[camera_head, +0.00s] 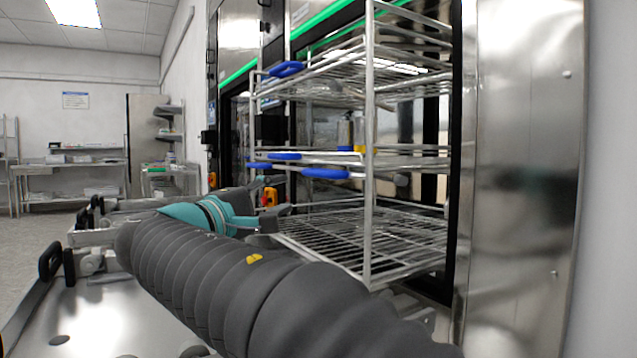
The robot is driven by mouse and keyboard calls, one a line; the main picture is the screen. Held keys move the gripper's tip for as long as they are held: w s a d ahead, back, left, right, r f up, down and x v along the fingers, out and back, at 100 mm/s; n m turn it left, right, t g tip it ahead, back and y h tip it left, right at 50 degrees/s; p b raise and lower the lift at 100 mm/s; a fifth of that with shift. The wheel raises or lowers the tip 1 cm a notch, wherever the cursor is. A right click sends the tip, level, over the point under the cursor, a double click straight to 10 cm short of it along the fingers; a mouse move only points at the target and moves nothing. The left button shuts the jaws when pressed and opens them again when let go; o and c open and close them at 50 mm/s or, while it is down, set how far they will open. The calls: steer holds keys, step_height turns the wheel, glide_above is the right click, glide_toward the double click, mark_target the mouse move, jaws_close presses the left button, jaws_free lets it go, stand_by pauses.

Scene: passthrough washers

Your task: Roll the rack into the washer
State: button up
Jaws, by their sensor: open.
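The rack (369,180) is a tall metal wire frame with several shelves and blue clips. It stands upright at the washer's opening, with its far side against or inside the dark door frame; how deep it sits is unclear. The washer (525,180) has stainless panels, black frames and a green light strip along the top. My gripper (282,224), beyond the teal wrist, is open at the lower left corner of the rack. My arm hides part of the rack's base, and I cannot tell whether the fingers touch the rack.
A bottle with yellow (359,134) shows around the middle shelf. Shelving and a workbench (70,168) stand along the far left wall. Open floor (32,242) shows at left, and a pale wall closes the right.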

mark_target(315, 175)
steer(key=x, duration=0.4)
steer(key=p+x, duration=0.1)
steer(key=x, duration=0.4)
steer(key=r+x, duration=0.1)
steer(key=x, duration=0.3)
steer(key=shift+w+a, duration=0.2)
steer(key=shift+w, duration=0.05)
jaws_close()
